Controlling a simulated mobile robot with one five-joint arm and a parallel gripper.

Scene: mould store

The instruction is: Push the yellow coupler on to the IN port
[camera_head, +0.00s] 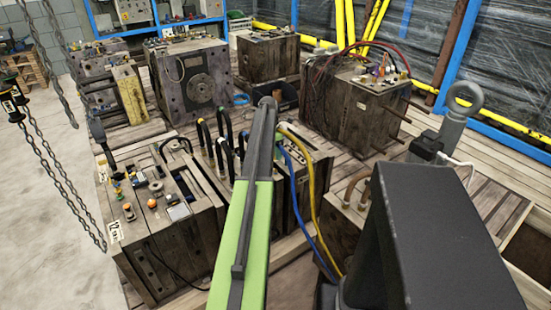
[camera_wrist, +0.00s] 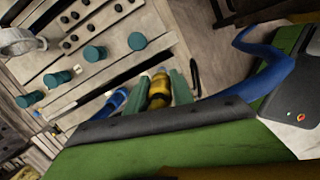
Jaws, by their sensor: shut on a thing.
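In the wrist view, my gripper (camera_wrist: 159,80) has its two green fingers closed on a yellow-brown coupler (camera_wrist: 158,92) with a dark band. The far end of the coupler points at a pale mould face, and I cannot tell whether it touches anything there. A blue fitting (camera_wrist: 116,102) lies just left of the fingers. No IN marking is readable, so I cannot tell which port it is. In the head view, my arm covers the gripper and the coupler. A yellow hose (camera_head: 312,180) and a blue hose (camera_head: 292,172) hang right of my arm.
Several teal round plugs (camera_wrist: 95,53) stand out of the mould face in the wrist view. A blue curved hose (camera_wrist: 265,70) is at the right. In the head view, heavy mould blocks (camera_head: 195,75) stand close around my arm, and a chain (camera_head: 60,165) hangs at the left.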

